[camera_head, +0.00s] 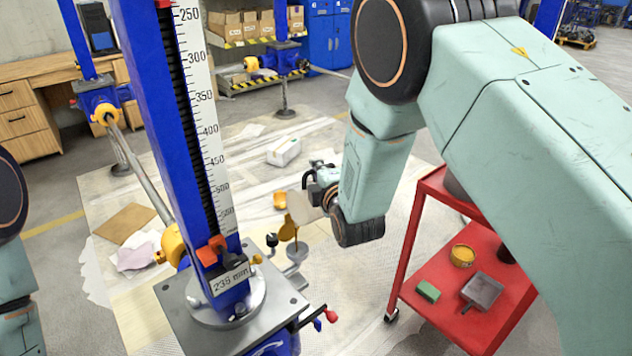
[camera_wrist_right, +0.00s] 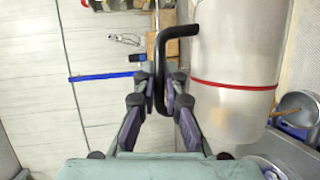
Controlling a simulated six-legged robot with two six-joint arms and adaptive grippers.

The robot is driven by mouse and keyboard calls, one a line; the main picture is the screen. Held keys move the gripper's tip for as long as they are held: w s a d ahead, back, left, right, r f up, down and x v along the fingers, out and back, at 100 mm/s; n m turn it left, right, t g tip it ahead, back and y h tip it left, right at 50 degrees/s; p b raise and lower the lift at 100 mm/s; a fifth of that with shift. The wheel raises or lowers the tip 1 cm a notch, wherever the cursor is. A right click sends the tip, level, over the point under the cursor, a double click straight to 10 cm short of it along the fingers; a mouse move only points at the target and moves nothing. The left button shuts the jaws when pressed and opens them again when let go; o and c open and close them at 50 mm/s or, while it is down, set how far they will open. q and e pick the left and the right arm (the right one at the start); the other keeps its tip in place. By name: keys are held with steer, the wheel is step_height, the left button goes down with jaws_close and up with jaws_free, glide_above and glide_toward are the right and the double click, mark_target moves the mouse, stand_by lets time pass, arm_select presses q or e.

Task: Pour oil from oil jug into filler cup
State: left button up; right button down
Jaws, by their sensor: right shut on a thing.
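The oil jug (camera_head: 302,209) is a pale translucent container held tilted right of the blue screw jack, its low end toward the lower left. Amber oil (camera_head: 288,231) shows at that low end. A small grey cup (camera_head: 297,253), apparently the filler cup, is just below; a thin amber line seems to run toward it. My right gripper (camera_head: 320,188) is at the jug's upper side. In the right wrist view the jug (camera_wrist_right: 232,110) has a red band, and my right gripper (camera_wrist_right: 160,98) is shut on its black handle (camera_wrist_right: 166,45). My left gripper is out of view.
The blue jack column (camera_head: 170,130) with its scale stands close left on a grey base plate (camera_head: 175,300). A white box (camera_head: 283,151) lies on the floor sheet.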

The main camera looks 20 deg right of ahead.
steer(key=shift+a+r, duration=0.1)
steer(key=shift+r, duration=0.1)
steer(key=shift+w+d+f, duration=0.15)
steer(key=shift+d+f, duration=0.05)
steer(key=shift+w+d+f+m, duration=0.1)
steer(key=shift+d+f+m, duration=0.05)
steer(key=shift+d+m, duration=0.25)
steer(key=d+f+m, duration=0.1)
steer(key=w+d+f+m+g+y, duration=0.1)
steer(key=d, duration=0.1)
steer(key=shift+w+f, duration=0.15)
steer(key=shift+w+d+f+m+g+y+b, duration=0.15)
steer(key=shift+d+f+m+g+y+b, duration=0.1)
steer(key=shift+d+f+m, duration=0.25)
steer(key=shift+w+d+f+m+g+y+b, duration=0.1)
steer(key=shift+d+f+m+g+y, duration=0.2)
steer(key=shift+f, duration=0.3)
steer(key=shift+w+d+f, duration=0.1)
steer(key=shift+d+f, duration=0.05)
steer(key=shift+f, duration=0.15)
steer(key=shift+w+d+f+m, duration=0.2)
steer(key=shift+d+f+m, duration=0.15)
steer(key=shift+m, duration=0.05)
step_height(320, 180, down, 6)
steer(key=d+m+g+y+b, duration=0.1)
steer(key=m+y+b, duration=0.1)
steer(key=m+b, duration=0.1)
steer(key=shift+w+d+f+g+y+b, duration=0.2)
steer(key=shift+w+d+g+y+b, duration=0.2)
steer(key=shift+b, duration=0.15)
